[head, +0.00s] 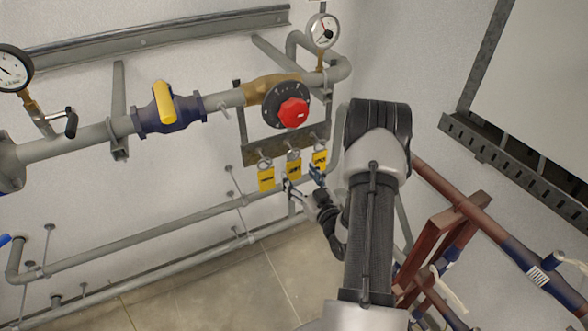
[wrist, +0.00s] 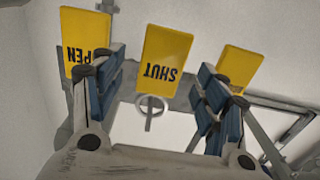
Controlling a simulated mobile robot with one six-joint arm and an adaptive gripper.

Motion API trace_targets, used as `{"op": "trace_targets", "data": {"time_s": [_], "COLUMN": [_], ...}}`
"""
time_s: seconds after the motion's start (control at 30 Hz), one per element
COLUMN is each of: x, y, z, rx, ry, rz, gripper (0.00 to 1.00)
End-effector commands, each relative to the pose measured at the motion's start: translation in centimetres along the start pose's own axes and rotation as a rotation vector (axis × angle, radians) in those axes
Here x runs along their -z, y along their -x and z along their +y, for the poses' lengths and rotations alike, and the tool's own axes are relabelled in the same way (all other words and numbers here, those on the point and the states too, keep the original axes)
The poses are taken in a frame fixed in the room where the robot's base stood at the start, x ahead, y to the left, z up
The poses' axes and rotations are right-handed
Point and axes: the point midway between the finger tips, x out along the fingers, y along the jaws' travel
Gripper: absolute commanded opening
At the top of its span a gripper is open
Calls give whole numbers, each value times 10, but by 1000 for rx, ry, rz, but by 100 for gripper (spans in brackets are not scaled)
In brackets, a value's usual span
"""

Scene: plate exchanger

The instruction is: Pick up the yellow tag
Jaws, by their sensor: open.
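Three yellow tags hang in a row from rings under a metal plate. In the head view they are the left tag (head: 266,179), the middle tag (head: 293,168) and the right tag (head: 320,158). The wrist view shows them upside down: a tag ending in "PEN" (wrist: 85,38), a "SHUT" tag (wrist: 165,58) and a third tag (wrist: 237,66) partly behind a finger. My gripper (head: 301,179) is open and empty just below the middle tag. In the wrist view my gripper (wrist: 157,85) has the SHUT tag framed between its fingers; I cannot tell the depth.
The metal plate (head: 256,153) carries the tag rings. Above it is a red knob (head: 292,113) on a dark dial. A pipe with a yellow-handled valve (head: 164,103) runs to the left. A lower grey pipe (head: 150,239) passes beneath the tags. Brown framework (head: 437,231) stands at right.

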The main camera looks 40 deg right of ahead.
Motion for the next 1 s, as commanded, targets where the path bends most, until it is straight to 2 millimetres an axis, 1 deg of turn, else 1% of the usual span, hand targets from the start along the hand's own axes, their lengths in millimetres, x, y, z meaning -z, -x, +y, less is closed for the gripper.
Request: {"op": "trace_targets", "data": {"time_s": [0.03,0.1,0.23,0.33,0.53,1.0], "x": [-2,-3,-3,-3,-3,-3], "y": [-9,-20,-36,-41,-41,-40], "z": [-2,-3,-2,-2,-2,-2], "rx": [5,4,2,2,1,1], "ry": [1,2,1,1,0,0], "rz": [2,3,1,1,0,0], "gripper": [67,67,67,67,67,35]}}
